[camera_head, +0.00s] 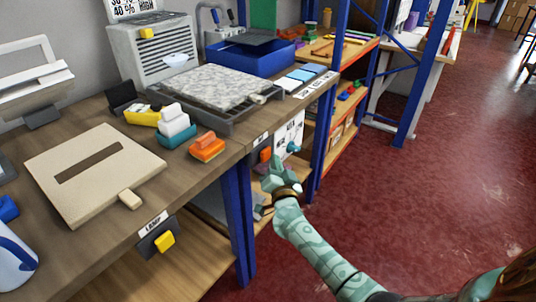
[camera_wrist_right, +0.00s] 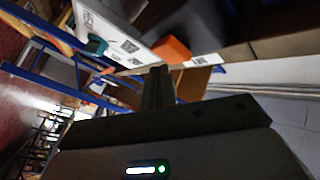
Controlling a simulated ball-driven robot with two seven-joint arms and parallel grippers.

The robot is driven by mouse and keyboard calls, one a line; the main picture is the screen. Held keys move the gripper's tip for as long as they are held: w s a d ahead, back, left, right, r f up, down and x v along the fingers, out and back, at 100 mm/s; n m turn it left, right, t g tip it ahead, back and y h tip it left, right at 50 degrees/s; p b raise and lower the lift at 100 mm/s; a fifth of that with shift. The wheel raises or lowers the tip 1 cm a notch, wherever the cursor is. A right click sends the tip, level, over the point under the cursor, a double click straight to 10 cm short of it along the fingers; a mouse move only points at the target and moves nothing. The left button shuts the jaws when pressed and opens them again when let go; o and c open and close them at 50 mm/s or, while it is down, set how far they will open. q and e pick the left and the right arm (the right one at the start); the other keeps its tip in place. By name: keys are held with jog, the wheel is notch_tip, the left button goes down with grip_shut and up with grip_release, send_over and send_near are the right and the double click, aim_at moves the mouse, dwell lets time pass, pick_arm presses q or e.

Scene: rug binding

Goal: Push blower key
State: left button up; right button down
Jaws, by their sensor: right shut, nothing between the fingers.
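An orange key (camera_head: 265,155) sits on the bench's front edge below a small label too small to read; it may be the blower key. In the right wrist view an orange block (camera_wrist_right: 171,50), likely the same key, lies just beyond my fingertips, with no contact visible. My right gripper (camera_head: 277,176) is below and slightly right of the key in the head view. Its fingers are together and empty in the right wrist view (camera_wrist_right: 158,85). A yellow key (camera_head: 165,242) sits on a dark box under the label reading LAMP. My left gripper is out of view.
A white panel with printed codes (camera_head: 289,133) and a teal knob (camera_head: 293,147) is beside the orange key. Blue posts (camera_head: 238,220) stand close to my right arm. The bench top holds a beige board (camera_head: 95,200) and a stone slab (camera_head: 215,85). Red floor at right is open.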

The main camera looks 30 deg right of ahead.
jog(key=shift+s, duration=0.15)
pick_arm(q)
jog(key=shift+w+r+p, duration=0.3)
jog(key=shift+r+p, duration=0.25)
jog(key=shift+p, duration=0.05)
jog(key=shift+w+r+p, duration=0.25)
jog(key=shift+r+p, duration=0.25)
jog(key=shift+p, duration=0.05)
pick_arm(e)
jog(key=s, duration=0.1)
jog(key=s+d, duration=0.1)
jog(key=s, duration=0.1)
jog(key=s+d, duration=0.1)
jog(key=shift+s, duration=0.35)
